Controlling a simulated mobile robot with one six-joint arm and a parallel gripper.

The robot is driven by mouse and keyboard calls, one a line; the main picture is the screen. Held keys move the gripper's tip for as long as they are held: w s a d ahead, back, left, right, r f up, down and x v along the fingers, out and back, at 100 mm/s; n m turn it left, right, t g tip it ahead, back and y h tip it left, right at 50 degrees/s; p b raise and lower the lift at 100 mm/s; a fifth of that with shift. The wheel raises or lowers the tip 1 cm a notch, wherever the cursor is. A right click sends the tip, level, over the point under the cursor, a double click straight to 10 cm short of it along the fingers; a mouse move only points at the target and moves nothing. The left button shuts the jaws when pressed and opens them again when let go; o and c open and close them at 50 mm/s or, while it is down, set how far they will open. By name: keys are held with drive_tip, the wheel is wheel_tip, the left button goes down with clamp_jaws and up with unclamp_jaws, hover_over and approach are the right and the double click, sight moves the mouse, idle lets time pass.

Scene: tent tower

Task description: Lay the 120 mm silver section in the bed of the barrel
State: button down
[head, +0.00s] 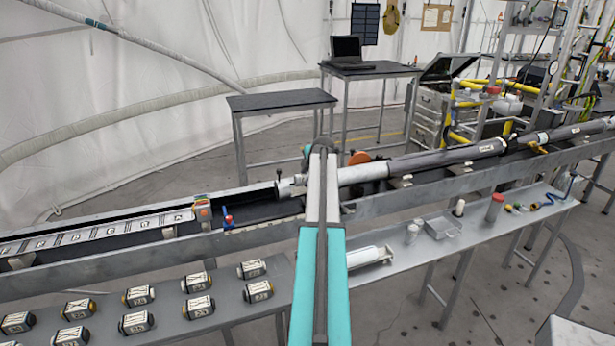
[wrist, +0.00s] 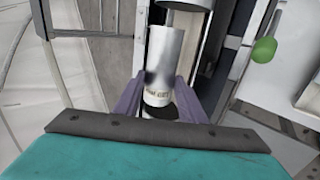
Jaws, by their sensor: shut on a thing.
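In the wrist view, a short silver section (wrist: 161,57) with a small printed label stands between the two purple fingers of my gripper (wrist: 160,98), which is shut on it. The far end of the section is close to another silver-grey cylinder (wrist: 187,4); I cannot tell whether they touch. In the head view, my arm hides the gripper and the middle of the barrel line. A silver piece (head: 290,187) shows left of my arm, and silver tube (head: 362,174) shows right of it. The long grey barrel (head: 450,156) runs on to the right, above its dark bed.
A long rail (head: 130,259) runs in front of the bed. Dark tables (head: 280,100) stand behind.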

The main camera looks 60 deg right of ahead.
drive_tip(key=shift+f+b, duration=0.85)
drive_tip(key=shift+f, duration=0.5)
drive_tip(key=shift+s+f, duration=0.15)
drive_tip(key=shift+f, duration=0.2)
drive_tip(key=c, duration=1.3)
unclamp_jaws()
drive_tip(key=shift+o, duration=1.3)
drive_tip(key=shift+a+f, duration=0.1)
drive_tip(key=shift+s+a, duration=0.1)
drive_tip(key=shift+s, duration=0.1)
drive_tip(key=shift+c, duration=0.2)
drive_tip(key=shift+o, duration=0.2)
drive_tip(key=w+b+v, duration=0.1)
drive_tip(key=b+v, duration=0.2)
drive_tip(key=v, duration=1.1)
drive_tip(key=shift+r, duration=0.45)
